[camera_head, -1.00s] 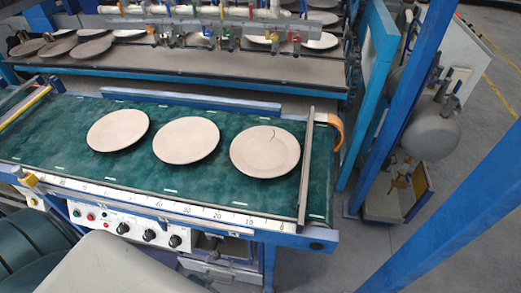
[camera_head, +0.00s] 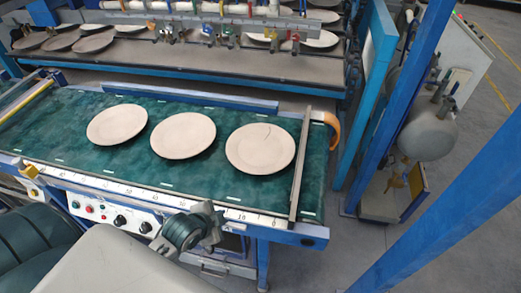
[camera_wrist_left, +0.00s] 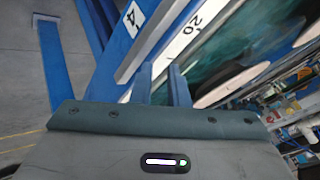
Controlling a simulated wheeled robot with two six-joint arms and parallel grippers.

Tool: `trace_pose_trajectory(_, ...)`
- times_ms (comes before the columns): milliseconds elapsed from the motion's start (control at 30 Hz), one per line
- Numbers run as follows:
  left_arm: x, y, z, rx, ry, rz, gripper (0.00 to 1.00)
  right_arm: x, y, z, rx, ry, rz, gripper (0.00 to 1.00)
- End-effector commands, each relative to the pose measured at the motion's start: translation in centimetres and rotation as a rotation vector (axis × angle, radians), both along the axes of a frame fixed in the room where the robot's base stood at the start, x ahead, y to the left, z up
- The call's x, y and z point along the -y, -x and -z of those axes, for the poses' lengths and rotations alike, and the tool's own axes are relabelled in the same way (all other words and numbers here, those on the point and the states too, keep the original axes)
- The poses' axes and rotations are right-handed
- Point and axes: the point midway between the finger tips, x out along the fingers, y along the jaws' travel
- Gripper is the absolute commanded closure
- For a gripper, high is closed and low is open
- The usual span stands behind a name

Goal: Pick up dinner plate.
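Three pale round dinner plates lie flat and apart in a row on the green belt: the left plate (camera_head: 117,124), the middle plate (camera_head: 183,136) and the right plate (camera_head: 260,149), which has a dark crack-like mark near its top edge. My left gripper (camera_head: 208,222) is in front of the belt's near edge, below the middle plate in the picture, touching no plate. In the left wrist view its two short fingers (camera_wrist_left: 161,85) stand apart with nothing between them. Parts of two plates show there, one nearer (camera_wrist_left: 232,84) and one farther (camera_wrist_left: 309,32). My right gripper is not in view.
The green belt (camera_head: 75,155) has a numbered white edge strip, a metal bar (camera_head: 299,165) across its right end and a control panel (camera_head: 118,216) below its front. Blue posts (camera_head: 378,95) stand at right. A rack with more plates (camera_head: 94,42) is behind.

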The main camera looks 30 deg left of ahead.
Motion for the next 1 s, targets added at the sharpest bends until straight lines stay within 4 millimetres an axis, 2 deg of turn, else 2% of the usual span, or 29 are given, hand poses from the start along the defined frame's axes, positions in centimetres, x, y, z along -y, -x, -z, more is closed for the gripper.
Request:
trace_pose_trajectory(233,-2.0,-5.8,-2.8,0.284,-0.298,0.360,0.85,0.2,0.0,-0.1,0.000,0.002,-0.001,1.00)
trace_pose_trajectory(400,-3.5,-8.5,-4.2,0.436,-0.491,0.506,0.85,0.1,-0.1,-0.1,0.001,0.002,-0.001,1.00)
trace_pose_trajectory(567,-4.0,-9.9,-4.5,0.487,-0.561,0.544,0.85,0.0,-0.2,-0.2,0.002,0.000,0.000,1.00)
trace_pose_trajectory(800,-3.5,-13.2,-3.2,0.490,-0.563,0.544,0.85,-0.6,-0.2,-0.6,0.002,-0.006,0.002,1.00)
trace_pose_trajectory(1000,-3.2,-14.6,-2.6,0.490,-0.564,0.547,0.85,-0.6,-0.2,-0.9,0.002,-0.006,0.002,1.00)
